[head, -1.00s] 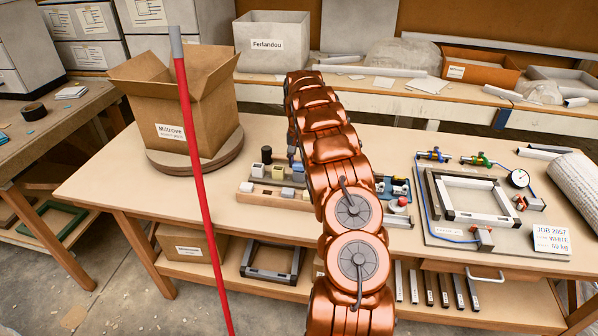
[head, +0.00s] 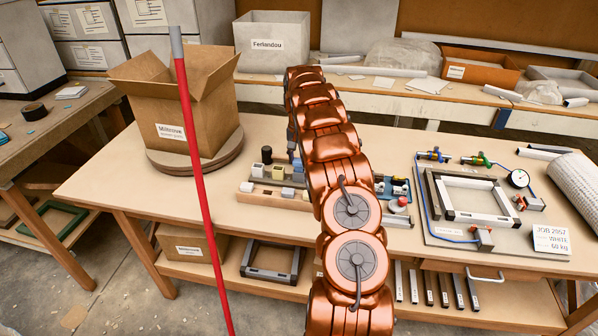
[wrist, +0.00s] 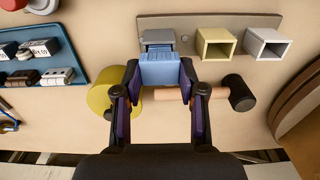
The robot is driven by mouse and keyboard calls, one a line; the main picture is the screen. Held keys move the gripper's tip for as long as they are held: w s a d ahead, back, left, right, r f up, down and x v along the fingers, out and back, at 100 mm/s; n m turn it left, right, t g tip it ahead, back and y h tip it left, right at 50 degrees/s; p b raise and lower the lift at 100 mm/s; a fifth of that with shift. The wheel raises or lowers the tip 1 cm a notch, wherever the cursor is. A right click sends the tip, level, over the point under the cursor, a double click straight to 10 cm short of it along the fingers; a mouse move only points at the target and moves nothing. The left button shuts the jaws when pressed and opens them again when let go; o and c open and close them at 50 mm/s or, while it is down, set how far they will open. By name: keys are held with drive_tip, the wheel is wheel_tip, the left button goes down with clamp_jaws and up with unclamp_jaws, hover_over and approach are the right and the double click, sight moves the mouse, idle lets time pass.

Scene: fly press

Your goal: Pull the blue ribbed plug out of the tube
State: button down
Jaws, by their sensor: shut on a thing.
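The blue ribbed plug (wrist: 160,69) is between the two fingers of my gripper (wrist: 159,82) in the wrist view. The fingers are shut on its sides. The grey tube (wrist: 157,36) is right behind the plug, on a grey-brown board (wrist: 190,22). The plug lines up with the tube and covers part of its mouth. I cannot tell how much of the plug is inside. In the head view my copper arm hides most of the gripper and the plug.
A yellow tube (wrist: 215,43) and a white tube (wrist: 268,44) stand beside the grey one. A yellow roll (wrist: 108,97) and a black-headed tool (wrist: 241,94) lie under my fingers. A blue tray (wrist: 40,55) is at left. A red pole (head: 200,170) stands left of my arm.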

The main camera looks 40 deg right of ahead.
drive_tip(key=shift+r, duration=0.1)
drive_tip(key=shift+r, duration=1.35)
